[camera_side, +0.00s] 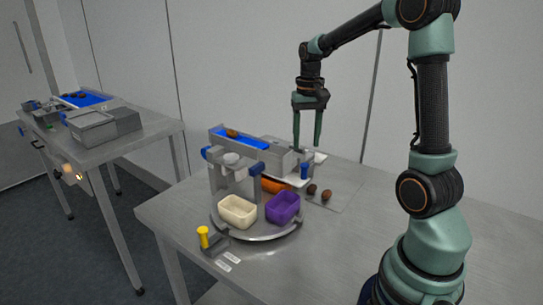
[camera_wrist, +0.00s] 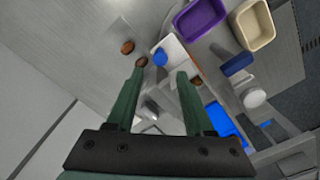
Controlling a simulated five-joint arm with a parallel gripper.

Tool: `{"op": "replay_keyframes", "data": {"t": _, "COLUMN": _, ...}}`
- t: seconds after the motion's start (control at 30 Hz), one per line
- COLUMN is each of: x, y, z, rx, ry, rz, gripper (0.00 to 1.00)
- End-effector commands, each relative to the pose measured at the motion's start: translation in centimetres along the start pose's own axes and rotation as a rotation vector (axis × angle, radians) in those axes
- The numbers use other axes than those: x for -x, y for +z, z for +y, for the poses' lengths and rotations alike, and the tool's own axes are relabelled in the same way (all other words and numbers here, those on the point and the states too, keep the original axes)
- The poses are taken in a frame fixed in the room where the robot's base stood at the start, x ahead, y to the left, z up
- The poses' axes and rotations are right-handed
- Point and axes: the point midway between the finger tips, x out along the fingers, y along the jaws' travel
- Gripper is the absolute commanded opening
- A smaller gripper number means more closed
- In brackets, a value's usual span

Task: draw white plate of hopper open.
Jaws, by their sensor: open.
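The hopper (camera_side: 284,157) is a grey metal box at the end of the blue belt in the side view. A white plate (camera_side: 293,179) lies low at its front and carries a blue knob (camera_side: 304,171). In the wrist view the white plate (camera_wrist: 175,52) and the blue knob (camera_wrist: 160,57) show just beyond the fingertips. My gripper (camera_side: 307,142) is open and empty, pointing down above the hopper and plate. It also shows in the wrist view (camera_wrist: 160,74), its fingers apart on either side of the hopper area. The fingers hide part of the hopper there.
Two brown dates (camera_side: 311,189) (camera_side: 326,195) lie right of the plate. A cream tub (camera_side: 237,211) and a purple tub (camera_side: 283,208) stand on a round turntable (camera_side: 262,236). A yellow knob (camera_side: 203,236) stands at the front left. The table's right side is clear.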

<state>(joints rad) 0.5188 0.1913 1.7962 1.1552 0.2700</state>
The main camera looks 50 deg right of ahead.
Motion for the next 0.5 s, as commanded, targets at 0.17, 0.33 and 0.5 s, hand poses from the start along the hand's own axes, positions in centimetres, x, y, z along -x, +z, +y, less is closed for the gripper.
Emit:
{"op": "replay_keyframes", "data": {"t": 0.17, "x": -3.7, "y": 0.1, "z": 0.0, "rx": 0.001, "ry": 0.001, "rz": -0.005, "gripper": 0.53}}
{"op": "replay_keyframes", "data": {"t": 0.33, "x": -6.7, "y": 0.1, "z": 0.0, "rx": 0.002, "ry": 0.001, "rz": -0.004, "gripper": 0.53}}
{"op": "replay_keyframes", "data": {"t": 0.5, "x": -8.6, "y": 0.1, "z": 0.0, "rx": 0.002, "ry": 0.001, "rz": -0.002, "gripper": 0.53}}
